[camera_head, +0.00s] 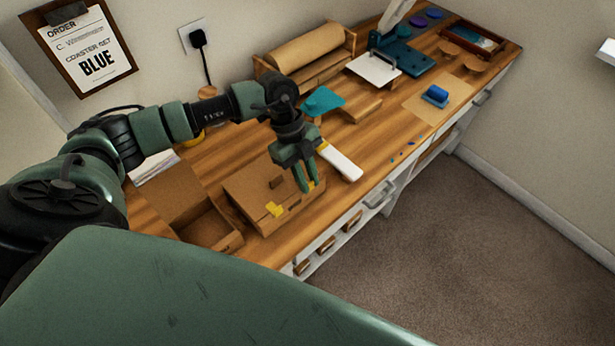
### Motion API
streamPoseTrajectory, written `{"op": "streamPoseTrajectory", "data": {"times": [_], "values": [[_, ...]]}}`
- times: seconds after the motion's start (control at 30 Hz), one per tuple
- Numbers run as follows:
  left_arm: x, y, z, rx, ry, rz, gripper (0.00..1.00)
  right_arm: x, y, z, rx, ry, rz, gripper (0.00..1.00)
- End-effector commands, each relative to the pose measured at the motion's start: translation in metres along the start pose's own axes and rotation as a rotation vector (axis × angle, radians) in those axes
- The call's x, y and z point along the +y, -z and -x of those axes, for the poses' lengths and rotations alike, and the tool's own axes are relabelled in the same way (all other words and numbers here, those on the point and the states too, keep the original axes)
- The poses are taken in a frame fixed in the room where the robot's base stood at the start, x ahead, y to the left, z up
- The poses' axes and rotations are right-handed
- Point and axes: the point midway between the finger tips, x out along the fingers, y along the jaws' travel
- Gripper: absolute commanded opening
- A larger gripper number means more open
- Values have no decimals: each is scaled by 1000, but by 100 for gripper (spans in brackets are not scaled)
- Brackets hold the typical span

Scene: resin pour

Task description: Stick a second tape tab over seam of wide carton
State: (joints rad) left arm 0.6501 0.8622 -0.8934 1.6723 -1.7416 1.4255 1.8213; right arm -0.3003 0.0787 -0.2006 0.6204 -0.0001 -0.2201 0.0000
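The wide carton (244,192) is a flat brown box with its lid closed, near the front edge of the bench. One yellow tape tab (273,209) sits on its front edge, toward the left. My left gripper (308,187) points down at the carton's right front corner. A second small patch of yellow (311,184) shows at its fingertips. I cannot tell whether the fingers are shut on this yellow piece or whether it touches the carton. The fingers hide part of that corner. My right gripper is not in view.
An open brown box (207,229) stands directly left of the carton. A white bar with a yellow end (340,162) lies just right of my gripper. A brown paper roll (306,48) is at the wall. A blue block (436,94) lies farther right.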

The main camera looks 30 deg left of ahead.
Motion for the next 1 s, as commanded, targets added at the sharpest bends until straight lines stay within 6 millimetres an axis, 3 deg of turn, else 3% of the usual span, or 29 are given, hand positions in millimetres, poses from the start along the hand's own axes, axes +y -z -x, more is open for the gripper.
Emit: {"op": "streamPoseTrajectory", "data": {"times": [0.27, 0.3, 0.37, 0.73, 1.0], "values": [[0, -1, 0, -2, -1, 1, 0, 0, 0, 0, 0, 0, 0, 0], [1, -1, 0, -2, -2, 1, 28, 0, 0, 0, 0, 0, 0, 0], [1, -1, 0, -2, -2, 1, 43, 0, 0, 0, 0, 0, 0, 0], [0, 0, 2, -2, -1, 0, 43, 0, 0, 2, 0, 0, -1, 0], [0, 10, 26, -2, 0, 0, 43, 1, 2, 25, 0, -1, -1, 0]]}}
